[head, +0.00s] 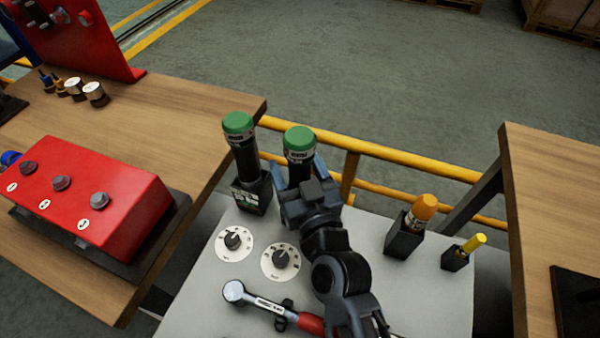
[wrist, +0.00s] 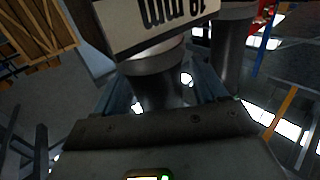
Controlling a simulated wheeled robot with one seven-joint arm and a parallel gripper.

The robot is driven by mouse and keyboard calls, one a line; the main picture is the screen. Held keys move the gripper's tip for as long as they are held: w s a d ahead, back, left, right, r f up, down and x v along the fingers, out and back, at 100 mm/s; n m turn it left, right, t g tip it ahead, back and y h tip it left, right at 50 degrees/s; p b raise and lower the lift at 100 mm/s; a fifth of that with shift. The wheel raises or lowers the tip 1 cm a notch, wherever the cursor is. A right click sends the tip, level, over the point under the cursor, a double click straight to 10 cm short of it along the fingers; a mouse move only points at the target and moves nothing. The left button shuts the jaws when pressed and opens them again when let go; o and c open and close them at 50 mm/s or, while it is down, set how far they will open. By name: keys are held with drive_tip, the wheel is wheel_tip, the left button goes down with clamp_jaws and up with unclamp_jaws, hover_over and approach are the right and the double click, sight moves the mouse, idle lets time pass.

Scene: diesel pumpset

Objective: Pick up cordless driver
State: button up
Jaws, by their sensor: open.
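Two upright dark tools with green tops stand side by side at the back of the grey top; they look like cordless drivers, left one (head: 240,150) and right one (head: 299,143). The left one sits in a black holder (head: 250,194) with a white label. My gripper (head: 300,172) is open, with its blue-grey fingers on either side of the right tool's body. In the wrist view the dark body (wrist: 165,92) stands between the open fingers (wrist: 162,88), below a white label ending in "mm" (wrist: 155,18). Whether the fingers touch it, I cannot tell. My gripper hides the tool's lower part.
On the grey top (head: 395,290) are two round dials (head: 234,240), a red-handled wrench (head: 265,302), an orange-topped tool (head: 420,210) and a small yellow one (head: 474,243) in holders. A red block (head: 95,195) is on the left bench. A yellow rail (head: 400,162) runs behind.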

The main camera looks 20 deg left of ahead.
clamp_jaws()
drive_tip(key=shift+r, duration=0.1)
idle(0.5)
